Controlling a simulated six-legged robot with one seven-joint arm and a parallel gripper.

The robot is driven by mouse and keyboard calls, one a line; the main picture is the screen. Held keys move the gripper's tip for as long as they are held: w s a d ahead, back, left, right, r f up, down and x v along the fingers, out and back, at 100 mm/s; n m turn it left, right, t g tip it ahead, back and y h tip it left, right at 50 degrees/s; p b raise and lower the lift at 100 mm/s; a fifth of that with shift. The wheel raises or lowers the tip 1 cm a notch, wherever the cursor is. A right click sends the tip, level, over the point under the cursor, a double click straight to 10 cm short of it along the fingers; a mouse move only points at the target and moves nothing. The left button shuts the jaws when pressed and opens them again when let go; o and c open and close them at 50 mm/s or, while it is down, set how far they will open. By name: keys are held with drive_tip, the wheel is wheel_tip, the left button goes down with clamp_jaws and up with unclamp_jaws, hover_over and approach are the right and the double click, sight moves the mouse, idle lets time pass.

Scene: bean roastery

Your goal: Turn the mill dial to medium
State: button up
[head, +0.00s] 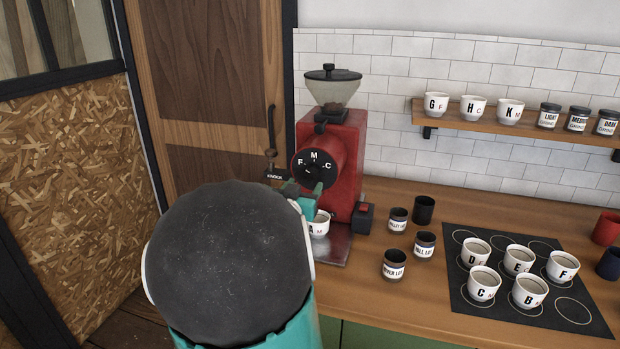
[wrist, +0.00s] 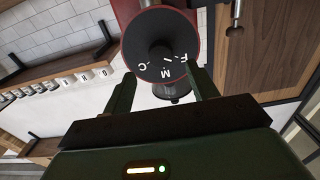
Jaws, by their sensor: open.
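The red mill (head: 345,150) stands on the counter against the tiled wall. Its round black dial (head: 313,170) faces me, with white letters F, M and C; M is at the top. The dial also shows in the wrist view (wrist: 160,50), where the letters appear upside down along its lower part. I cannot clearly tell which letter the pointer marks. My gripper (head: 306,193) is just below and in front of the dial in the head view. In the wrist view my gripper (wrist: 163,84) is open, its two fingers apart on either side of the dial's lower edge, with nothing between them.
A white cup A (head: 319,225) stands under the mill on its metal tray (head: 335,246), close to my gripper. Several dark labelled cups (head: 394,263) stand to the right. A black mat (head: 470,310) holds several lettered white cups. A wall shelf (head: 520,122) carries cups and jars.

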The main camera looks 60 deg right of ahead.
sight(312, 175)
drive_tip(key=d, duration=0.4)
drive_tip(key=w+d, duration=0.1)
drive_tip(key=d, duration=0.1)
drive_tip(key=c, duration=1)
